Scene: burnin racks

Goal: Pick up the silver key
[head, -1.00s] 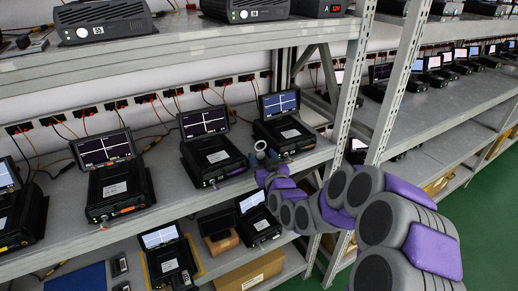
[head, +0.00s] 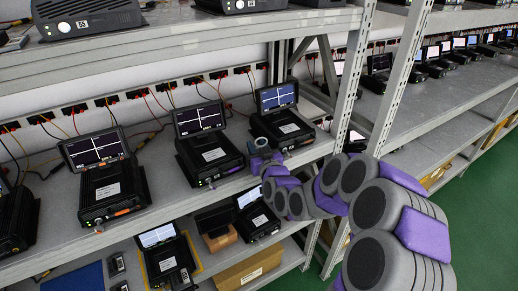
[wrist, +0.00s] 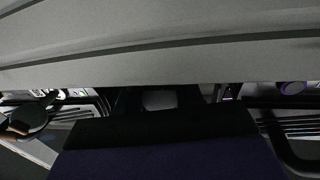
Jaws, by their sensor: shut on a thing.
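My gripper (head: 262,150) is at the front edge of the middle shelf, close to the right-hand black tester unit (head: 285,130). Its jaws are small in the head view, with a grey ring-like part and purple pads. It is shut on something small. The silver key cannot be made out clearly in either view and seems hidden at the jaws. In the wrist view a wide grey surface (wrist: 160,50) fills the top, and a dark block with a purple face (wrist: 160,155) fills the bottom.
More black tester units with lit screens stand on the middle shelf (head: 113,190) and (head: 210,150). A grey shelf upright (head: 345,110) rises right of my gripper. Smaller units and a cardboard box (head: 248,268) sit on the lower shelf. Green floor (head: 470,220) is open at right.

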